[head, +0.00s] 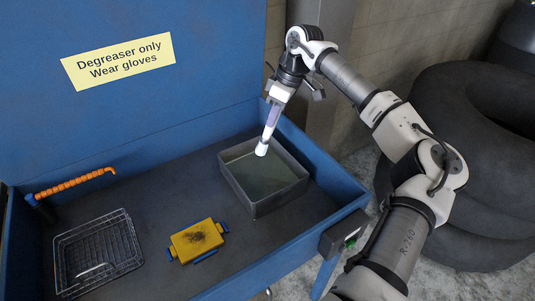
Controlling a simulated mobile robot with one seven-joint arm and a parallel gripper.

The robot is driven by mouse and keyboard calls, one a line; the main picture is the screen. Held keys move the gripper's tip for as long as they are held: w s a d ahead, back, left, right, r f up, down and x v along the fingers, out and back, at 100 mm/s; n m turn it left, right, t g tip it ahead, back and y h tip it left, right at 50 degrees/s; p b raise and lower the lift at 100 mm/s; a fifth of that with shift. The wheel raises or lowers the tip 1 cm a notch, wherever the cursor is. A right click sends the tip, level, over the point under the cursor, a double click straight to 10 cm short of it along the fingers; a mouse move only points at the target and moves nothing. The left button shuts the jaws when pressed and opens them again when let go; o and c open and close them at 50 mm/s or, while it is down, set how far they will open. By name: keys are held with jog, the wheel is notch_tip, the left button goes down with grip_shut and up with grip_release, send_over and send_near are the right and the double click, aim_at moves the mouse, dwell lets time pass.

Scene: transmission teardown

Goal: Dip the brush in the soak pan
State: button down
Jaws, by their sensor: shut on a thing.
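My gripper (277,98) is shut on a brush (271,125) with a pale lavender handle and a white tip. The brush hangs down, slightly tilted, with its tip at the lower end. The soak pan (281,198) is a grey square container with murky greenish liquid, at the right end of the blue wash basin. In the head view, the tip appears over the back part of the pan. I cannot tell whether it touches the liquid.
The blue basin (330,205) has a tall back panel with a yellow sign (118,60). A wire basket (98,252), a yellow block with a dark smudge (198,240) and an orange segmented hose (75,184) are left of the pan. Black tires (470,110) stand at right.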

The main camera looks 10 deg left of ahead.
jog(key=shift+r, duration=0.1)
jog(key=shift+r+p, duration=1.45)
jog(key=shift+r, duration=0.5)
jog(key=shift+f, duration=0.2)
